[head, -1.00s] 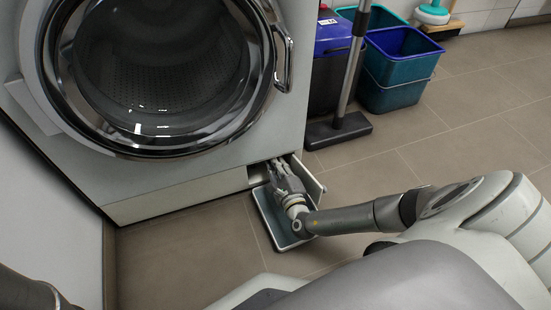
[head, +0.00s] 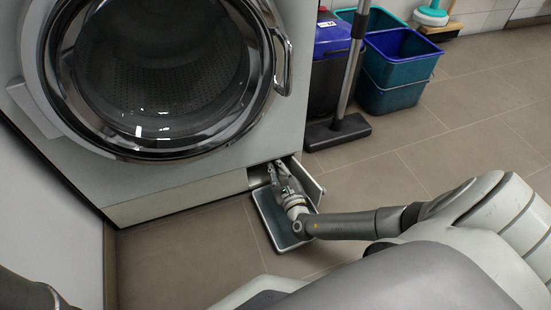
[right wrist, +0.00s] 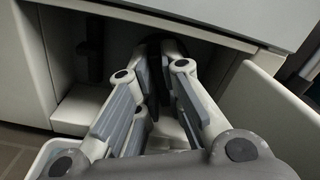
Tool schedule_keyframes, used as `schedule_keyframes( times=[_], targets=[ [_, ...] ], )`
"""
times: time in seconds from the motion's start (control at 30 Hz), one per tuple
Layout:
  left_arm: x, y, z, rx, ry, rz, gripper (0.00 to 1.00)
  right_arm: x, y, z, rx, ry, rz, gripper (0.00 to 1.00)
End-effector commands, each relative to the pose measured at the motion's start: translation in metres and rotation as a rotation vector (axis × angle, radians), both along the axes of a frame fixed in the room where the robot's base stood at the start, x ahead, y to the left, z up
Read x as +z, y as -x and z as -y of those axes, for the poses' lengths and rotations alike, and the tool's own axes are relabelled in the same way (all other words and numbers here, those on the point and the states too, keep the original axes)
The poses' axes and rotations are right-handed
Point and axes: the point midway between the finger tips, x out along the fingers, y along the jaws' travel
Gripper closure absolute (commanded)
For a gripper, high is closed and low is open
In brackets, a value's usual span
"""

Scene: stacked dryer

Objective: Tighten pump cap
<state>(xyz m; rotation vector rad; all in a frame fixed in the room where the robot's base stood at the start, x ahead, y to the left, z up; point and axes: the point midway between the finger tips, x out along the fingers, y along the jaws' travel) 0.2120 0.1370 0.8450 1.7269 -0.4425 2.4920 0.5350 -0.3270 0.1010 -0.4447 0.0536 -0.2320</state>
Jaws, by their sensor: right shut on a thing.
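The dryer's small service opening (head: 258,176) is at its bottom right corner. My right gripper (head: 274,172) reaches into it. In the right wrist view, the fingers (right wrist: 155,80) are closed around a dark part (right wrist: 153,48), which seems to be the pump cap. Fingers and shadow hide most of the cap, so I cannot tell its thread or how it seats. My left gripper is outside the view.
A shallow tray (head: 264,222) lies on the floor under my right gripper. The flap (head: 312,186) stands open right of the opening. The round door (head: 160,75) is shut. A mop (head: 338,128) and blue bins (head: 398,60) stand to the right.

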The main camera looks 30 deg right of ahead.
Motion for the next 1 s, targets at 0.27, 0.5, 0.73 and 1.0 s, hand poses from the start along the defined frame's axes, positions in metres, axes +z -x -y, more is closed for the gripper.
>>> schedule_keyframes(
  times=[0.27,0.5,0.73,1.0],
  targets=[
    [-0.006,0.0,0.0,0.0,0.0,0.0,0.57,-0.001,0.001,0.001,-0.001,-0.229,0.054,1.0],
    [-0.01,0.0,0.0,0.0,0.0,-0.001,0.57,-0.001,0.001,0.001,0.001,-0.364,0.087,1.0],
    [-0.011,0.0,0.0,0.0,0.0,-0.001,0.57,0.0,0.001,0.002,0.001,-0.432,0.103,1.0],
    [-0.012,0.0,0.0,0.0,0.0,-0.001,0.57,0.0,0.001,0.002,0.0,-0.453,0.108,1.0]
  ],
)
